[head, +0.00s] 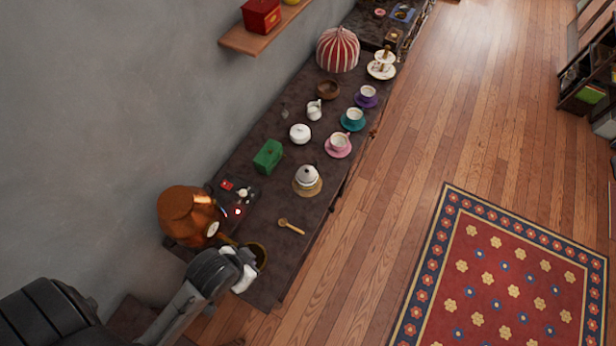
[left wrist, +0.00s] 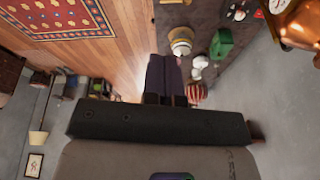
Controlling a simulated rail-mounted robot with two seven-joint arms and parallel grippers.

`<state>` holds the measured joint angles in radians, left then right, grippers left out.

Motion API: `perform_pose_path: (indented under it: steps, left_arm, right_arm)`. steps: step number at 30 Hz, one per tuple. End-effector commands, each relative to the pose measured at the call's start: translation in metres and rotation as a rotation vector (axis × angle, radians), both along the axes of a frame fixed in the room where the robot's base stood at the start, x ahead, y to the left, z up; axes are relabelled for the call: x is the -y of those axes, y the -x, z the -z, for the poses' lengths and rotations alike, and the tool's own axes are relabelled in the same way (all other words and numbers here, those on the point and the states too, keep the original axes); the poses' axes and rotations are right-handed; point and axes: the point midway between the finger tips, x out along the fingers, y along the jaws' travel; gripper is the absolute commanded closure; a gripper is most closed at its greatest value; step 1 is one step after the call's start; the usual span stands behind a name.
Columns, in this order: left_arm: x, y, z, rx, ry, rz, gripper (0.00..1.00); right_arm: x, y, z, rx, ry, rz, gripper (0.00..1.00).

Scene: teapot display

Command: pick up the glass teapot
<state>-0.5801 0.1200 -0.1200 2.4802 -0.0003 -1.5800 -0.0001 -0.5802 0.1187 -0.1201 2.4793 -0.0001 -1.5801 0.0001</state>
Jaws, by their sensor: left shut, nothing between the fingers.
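A rounded pot with a pale lid (head: 308,176) stands on a round tan base on the long dark table (head: 262,287). It looks like the glass teapot, but it is too small to tell its material surely. It seems to show in the left wrist view (left wrist: 181,41) too, just right of the fingertips in the picture. My left gripper (head: 244,274) is at the table's near end, below the pot in the head view and apart from it. In the left wrist view its fingers (left wrist: 165,58) are together and empty. My right gripper is in neither view.
A copper urn (head: 186,215) and a dark bowl (head: 257,254) stand close to my left gripper. A wooden spoon (head: 290,226), a green box (head: 268,156), a white pot (head: 300,133) and several cups surround the teapot. The wall bounds the left side; the floor lies right.

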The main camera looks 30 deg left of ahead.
Motion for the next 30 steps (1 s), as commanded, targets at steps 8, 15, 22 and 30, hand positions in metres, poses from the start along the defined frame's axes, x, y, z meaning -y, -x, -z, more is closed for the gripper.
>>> perform_pose_path:
  steps: [8, 15, 22, 30]
  left_arm:
    - [0.0, 0.0, 0.0, 0.0, 0.0, 0.0, 1.0]
    - [0.0001, 0.0, 0.0, 0.0, 0.0, 0.0, 0.99]
    - [0.0001, 0.0, 0.0, 0.0, 0.0, 0.0, 0.77]
    - [0.0001, 0.0, 0.0, 0.0, 0.0, 0.0, 0.51]
  right_arm:
    - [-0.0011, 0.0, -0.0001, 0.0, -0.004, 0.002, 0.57]
    - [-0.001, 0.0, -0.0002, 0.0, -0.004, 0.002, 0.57]
    - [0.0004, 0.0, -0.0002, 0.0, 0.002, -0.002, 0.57]
    - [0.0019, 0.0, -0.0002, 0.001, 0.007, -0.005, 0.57]
